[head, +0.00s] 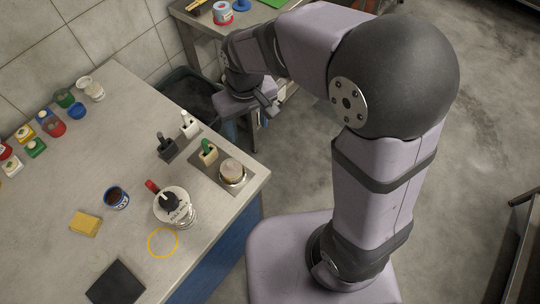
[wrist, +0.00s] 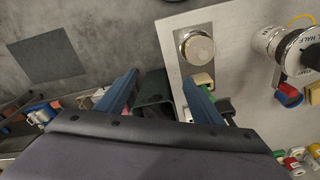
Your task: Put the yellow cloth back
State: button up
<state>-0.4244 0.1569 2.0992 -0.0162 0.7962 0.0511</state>
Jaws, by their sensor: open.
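The yellow cloth (head: 86,223) lies as a small folded block on the counter at the left in the head view. My gripper (head: 266,104) is past the counter's far right edge, over the floor side and well away from the cloth. In the wrist view my gripper (wrist: 161,88) has its two blue fingers wide apart, with nothing held between them. A yellow ring (head: 151,243) marks the counter right of the cloth, and part of it shows in the wrist view (wrist: 302,17).
A dark mat (head: 115,284) lies at the front. A dark bin (head: 190,98) stands beyond the counter.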

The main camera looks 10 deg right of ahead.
jog(key=s+d+f+m+g, duration=0.1)
jog(key=s+d+f+m, duration=0.2)
jog(key=s+d, duration=0.8)
jog(key=d+m, duration=0.1)
jog(key=d, duration=0.2)
jog(key=shift+d, duration=0.3)
jog(key=shift+r+p, duration=0.4)
jog(key=shift+p, duration=0.05)
